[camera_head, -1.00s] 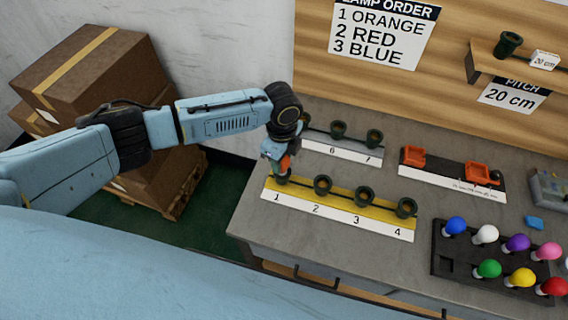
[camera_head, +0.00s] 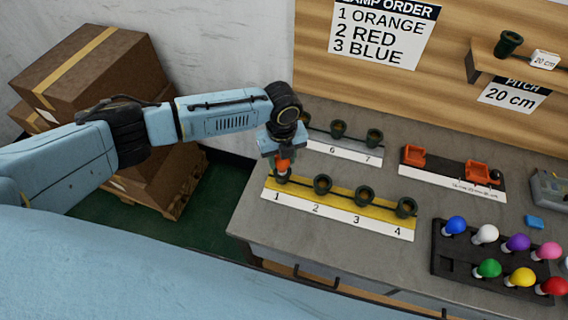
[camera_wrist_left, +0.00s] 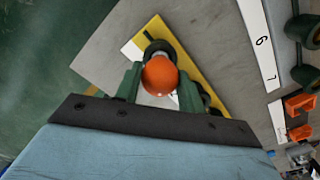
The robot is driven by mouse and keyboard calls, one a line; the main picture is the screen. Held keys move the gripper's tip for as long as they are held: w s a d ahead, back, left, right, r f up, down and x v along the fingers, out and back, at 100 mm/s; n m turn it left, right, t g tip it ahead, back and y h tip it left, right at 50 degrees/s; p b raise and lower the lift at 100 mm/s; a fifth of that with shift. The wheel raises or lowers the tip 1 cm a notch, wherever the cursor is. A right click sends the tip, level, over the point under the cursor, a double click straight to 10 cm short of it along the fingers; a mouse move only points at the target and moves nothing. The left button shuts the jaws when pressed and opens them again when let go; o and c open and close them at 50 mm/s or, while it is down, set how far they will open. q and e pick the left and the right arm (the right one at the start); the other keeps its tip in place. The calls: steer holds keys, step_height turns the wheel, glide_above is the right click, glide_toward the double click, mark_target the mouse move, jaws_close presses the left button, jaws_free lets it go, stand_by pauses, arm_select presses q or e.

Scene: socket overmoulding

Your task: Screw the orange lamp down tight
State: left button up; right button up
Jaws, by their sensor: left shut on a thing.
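The orange lamp (camera_head: 284,163) is upright at the dark socket numbered 1 (camera_head: 282,178), at the left end of the yellow strip (camera_head: 338,198). My left gripper (camera_head: 283,156) points down over it and is shut on the lamp. In the left wrist view the orange bulb (camera_wrist_left: 160,76) lies between the two green fingers, with the socket (camera_wrist_left: 160,48) just beyond it. How deep the lamp sits in the socket is hidden by the bulb and fingers. My right gripper is not in view.
Sockets 2 (camera_head: 323,185), 3 (camera_head: 364,195) and 4 (camera_head: 406,207) are empty. A grey-strip socket row (camera_head: 345,150) stands behind. A black tray (camera_head: 467,262) of coloured lamps is at the right. Stacked boxes (camera_head: 95,70) stand left of the bench.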

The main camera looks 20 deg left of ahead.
arm_select(q)
steer(key=o, duration=0.9)
